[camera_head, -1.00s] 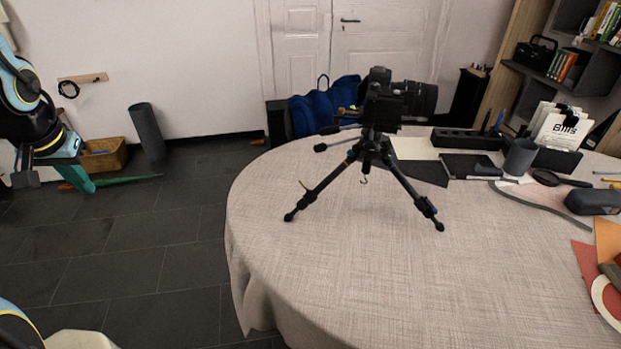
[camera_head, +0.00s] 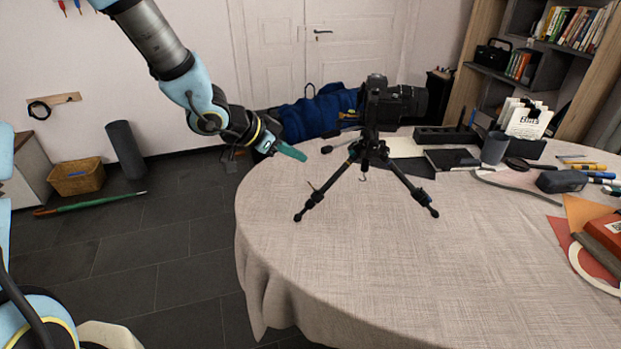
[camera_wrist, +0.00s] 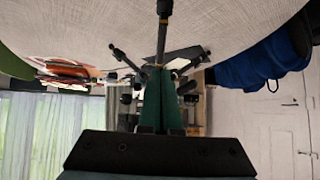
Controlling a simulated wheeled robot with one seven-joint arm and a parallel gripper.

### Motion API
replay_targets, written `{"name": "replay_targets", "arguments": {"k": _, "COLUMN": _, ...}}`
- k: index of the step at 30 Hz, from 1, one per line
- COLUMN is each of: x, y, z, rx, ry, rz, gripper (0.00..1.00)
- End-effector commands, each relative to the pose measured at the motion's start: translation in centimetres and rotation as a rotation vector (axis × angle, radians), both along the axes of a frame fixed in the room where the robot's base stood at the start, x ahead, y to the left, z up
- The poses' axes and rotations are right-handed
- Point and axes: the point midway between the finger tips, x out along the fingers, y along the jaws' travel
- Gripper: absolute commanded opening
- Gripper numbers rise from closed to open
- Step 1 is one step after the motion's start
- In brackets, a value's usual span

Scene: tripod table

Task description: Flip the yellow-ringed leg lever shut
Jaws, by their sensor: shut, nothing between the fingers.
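The black tripod (camera_head: 366,150) stands on the table with a camera (camera_head: 385,103) on top. Its left front leg (camera_head: 328,187) slants down toward the table's left edge. The leg lever (camera_head: 312,186) sticks out from this leg as a small thin piece; its yellow ring is too small to make out clearly. My gripper (camera_head: 303,156), with teal fingers, is shut and empty, left of the tripod and above the lever, apart from both. The wrist view looks upside down, with the shut fingers (camera_wrist: 160,75) in front of a tripod leg (camera_wrist: 163,30).
The round table (camera_head: 400,260) has a pale cloth, with free room in front of the tripod. A blue bag (camera_head: 320,112) is behind it. A grey cup (camera_head: 494,148), a dark case (camera_head: 561,181) and papers lie to the right. A basket (camera_head: 77,177) stands on the floor.

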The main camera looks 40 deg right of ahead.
Motion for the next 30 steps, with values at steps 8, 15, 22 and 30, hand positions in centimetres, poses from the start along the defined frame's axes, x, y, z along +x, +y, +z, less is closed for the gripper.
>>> {"name": "replay_targets", "arguments": {"k": 8, "x": -0.2, "y": -1.3, "z": -1.3, "rx": 0.002, "ry": 0.001, "rz": -0.001, "gripper": 0.00}}
{"name": "replay_targets", "arguments": {"k": 15, "x": -0.6, "y": -4.9, "z": -4.4, "rx": 0.002, "ry": 0.002, "rz": -0.002, "gripper": 0.00}}
{"name": "replay_targets", "arguments": {"k": 22, "x": -0.6, "y": -6.7, "z": -6.9, "rx": 0.006, "ry": 0.002, "rz": 0.004, "gripper": 0.00}}
{"name": "replay_targets", "arguments": {"k": 30, "x": -0.2, "y": -4.2, "z": -8.3, "rx": 0.003, "ry": 0.001, "rz": 0.004, "gripper": 0.00}}
